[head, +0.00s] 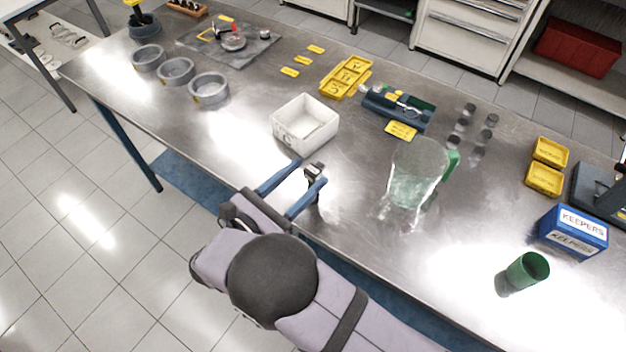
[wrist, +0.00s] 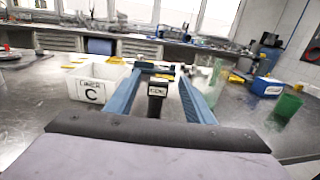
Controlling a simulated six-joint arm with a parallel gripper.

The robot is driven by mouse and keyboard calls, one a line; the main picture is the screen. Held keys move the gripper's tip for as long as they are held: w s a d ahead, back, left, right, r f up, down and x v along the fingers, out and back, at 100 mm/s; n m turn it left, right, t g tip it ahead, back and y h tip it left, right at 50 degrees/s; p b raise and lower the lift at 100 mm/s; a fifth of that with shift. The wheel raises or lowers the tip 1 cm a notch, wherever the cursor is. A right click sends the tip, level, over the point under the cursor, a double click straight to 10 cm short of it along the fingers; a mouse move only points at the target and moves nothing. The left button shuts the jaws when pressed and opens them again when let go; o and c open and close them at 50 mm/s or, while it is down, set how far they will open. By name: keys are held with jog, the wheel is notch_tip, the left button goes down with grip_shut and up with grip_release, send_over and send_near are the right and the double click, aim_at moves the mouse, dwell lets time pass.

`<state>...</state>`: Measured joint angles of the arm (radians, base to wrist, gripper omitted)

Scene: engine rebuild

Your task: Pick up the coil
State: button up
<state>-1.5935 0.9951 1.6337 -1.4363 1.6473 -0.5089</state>
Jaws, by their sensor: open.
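The coil (head: 313,170) is a small black upright part with a pale top, near the front edge of the metal table. In the wrist view the coil (wrist: 157,93) shows a white label on its upper part. My gripper (head: 309,174) is open, with one blue finger on each side of the coil. In the wrist view my gripper (wrist: 163,70) frames the coil between its fingers. I cannot tell whether either finger touches it. The coil's lower end is partly hidden by the gripper.
A white bin (head: 290,138), marked C in the wrist view, stands just behind the gripper. A clear jug (head: 415,175) with a green handle stands to the right. A green cup (head: 527,270) and a blue KEEPERS box (head: 574,232) are farther right. Grey rings (head: 209,90) stand at left.

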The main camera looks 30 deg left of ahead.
aim_at(309, 177)
jog(key=shift+f, duration=0.75)
jog(key=shift+w+d+r+p, duration=0.1)
jog(key=shift+w+d+p, duration=0.1)
jog(key=shift+w+p, duration=1.15)
jog(key=w, duration=0.1)
jog(key=w+p, duration=0.1)
jog(key=w, duration=0.1)
jog(key=w+p, duration=0.1)
jog(key=shift+w+d+f, duration=0.2)
jog(key=shift+w+f, duration=0.1)
jog(key=shift+w, duration=0.05)
jog(key=c, duration=1.2)
